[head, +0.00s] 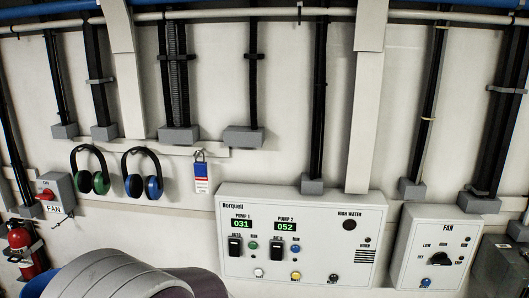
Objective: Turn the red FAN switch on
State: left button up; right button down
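The red FAN switch (47,194) is a small red handle on a grey box on the wall at the far left. A label above it seems to read ON, and a white FAN label (54,209) sits just below. The handle is too small to tell which way it is set. Neither of my grippers shows in the head view, so I cannot see whether either is near the switch.
A red fire extinguisher (21,247) stands below the switch. Green (90,171) and blue (143,175) earmuffs and a blue padlock tag (201,177) hang to its right. A pump panel (300,235) and a FAN panel (438,248) with a black knob (439,259) are farther right.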

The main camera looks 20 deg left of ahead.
aim_at(47, 194)
jog(key=k+l, duration=0.1)
jog(key=k+u, duration=0.1)
jog(key=u, duration=0.75)
jog(key=k+u, duration=0.15)
jog(key=u, duration=0.65)
jog(key=k+j+u, duration=0.1)
jog(key=u, duration=0.35)
jog(key=i+j+z, duration=0.1)
jog(key=z, duration=0.35)
jog(key=j+z, duration=0.15)
jog(key=z, duration=0.3)
jog(key=i+j+z, duration=0.1)
jog(key=z, duration=0.35)
